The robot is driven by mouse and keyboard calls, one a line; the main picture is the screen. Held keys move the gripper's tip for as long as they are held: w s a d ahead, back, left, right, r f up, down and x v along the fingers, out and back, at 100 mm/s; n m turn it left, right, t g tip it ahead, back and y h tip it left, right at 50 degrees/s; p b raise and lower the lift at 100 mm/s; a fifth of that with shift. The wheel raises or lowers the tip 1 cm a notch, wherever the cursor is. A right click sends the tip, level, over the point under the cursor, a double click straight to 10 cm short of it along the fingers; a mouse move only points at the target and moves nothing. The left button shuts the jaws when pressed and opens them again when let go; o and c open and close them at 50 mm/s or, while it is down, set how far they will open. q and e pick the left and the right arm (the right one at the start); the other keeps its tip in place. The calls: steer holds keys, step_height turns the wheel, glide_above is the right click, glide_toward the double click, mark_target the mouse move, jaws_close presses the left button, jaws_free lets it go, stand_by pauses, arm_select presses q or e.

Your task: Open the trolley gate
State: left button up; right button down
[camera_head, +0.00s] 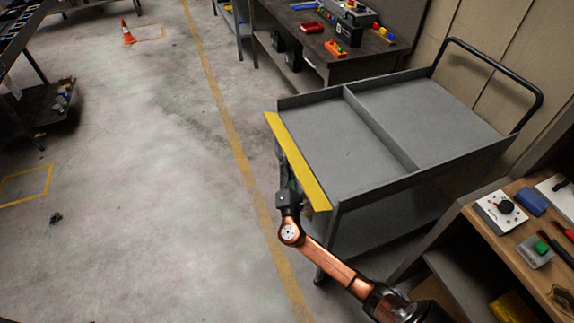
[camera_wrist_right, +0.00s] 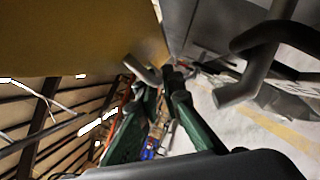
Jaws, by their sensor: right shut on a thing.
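The grey trolley (camera_head: 272,102) stands right of centre in the head view. Its yellow gate (camera_head: 300,163) runs along the tray's near-left end; I cannot tell its exact tilt. The gate's yellow face also fills the top left of the right wrist view (camera_wrist_right: 70,35). My right gripper (camera_head: 283,170) is at the outer side of the gate, partly hidden by it. In the wrist view its green fingers (camera_wrist_right: 160,88) are closed around a grey handle (camera_wrist_right: 143,68) beside the gate. The exact contact is hard to see. My left gripper is out of view.
A dark workbench (camera_head: 345,60) with tools stands behind the trolley. A wooden shelf unit (camera_head: 470,212) with small devices is close at the lower right. An orange cone (camera_head: 128,36) stands far left. The floor (camera_head: 150,180) left of the gate is largely clear.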

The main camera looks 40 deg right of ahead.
steer(key=c, duration=2.1)
jaws_free()
steer(key=v, duration=1.2)
